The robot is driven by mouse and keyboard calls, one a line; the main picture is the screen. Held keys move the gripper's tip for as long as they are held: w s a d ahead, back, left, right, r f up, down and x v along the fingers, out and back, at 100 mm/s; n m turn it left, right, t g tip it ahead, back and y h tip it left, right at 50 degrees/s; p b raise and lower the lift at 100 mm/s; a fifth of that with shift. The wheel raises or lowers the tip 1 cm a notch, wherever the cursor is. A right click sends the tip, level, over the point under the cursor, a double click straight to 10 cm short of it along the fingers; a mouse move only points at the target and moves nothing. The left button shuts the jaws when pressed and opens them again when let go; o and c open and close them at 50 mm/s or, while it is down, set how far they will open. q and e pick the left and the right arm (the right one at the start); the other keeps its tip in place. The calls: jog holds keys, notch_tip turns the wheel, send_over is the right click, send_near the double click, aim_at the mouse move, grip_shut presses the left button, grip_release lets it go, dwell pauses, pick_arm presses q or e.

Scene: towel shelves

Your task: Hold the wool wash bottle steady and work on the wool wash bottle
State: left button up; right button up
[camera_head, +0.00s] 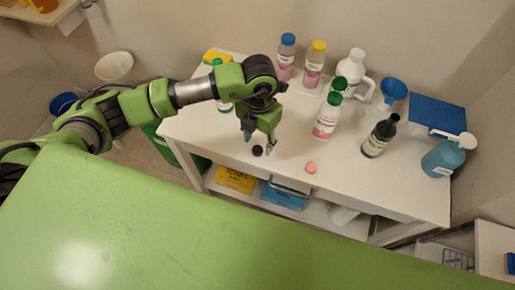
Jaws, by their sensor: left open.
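My left gripper (258,142) is open and points down over the white table, with nothing between its fingers. A small black round cap or disc (257,151) lies on the table just below and between its fingertips. I cannot read which bottle is the wool wash bottle. A dark bottle (379,137) with a pale label stands further right. A small pink cap (311,167) lies near the table's front edge. My right gripper is not in view.
At the back of the white table (218,149) stand a blue-capped bottle (286,58), a yellow-capped bottle (315,65) and a white jug (351,73). A blue funnel (393,88), a blue box (437,116) and a teal pump bottle (444,158) stand right. The front-right tabletop is clear.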

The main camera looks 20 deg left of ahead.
aim_at(257, 150)
pick_arm(q)
jog(key=shift+f+p, duration=0.2)
jog(key=shift+p, duration=0.1)
jog(key=f, duration=0.1)
jog(key=f+p, duration=0.1)
jog(key=f, duration=0.2)
jog(key=shift+w+a+f+p, duration=0.25)
jog(key=shift+a+p, duration=0.05)
jog(key=shift+p, duration=0.1)
jog(key=shift+f, duration=0.15)
jog(key=c, duration=0.8)
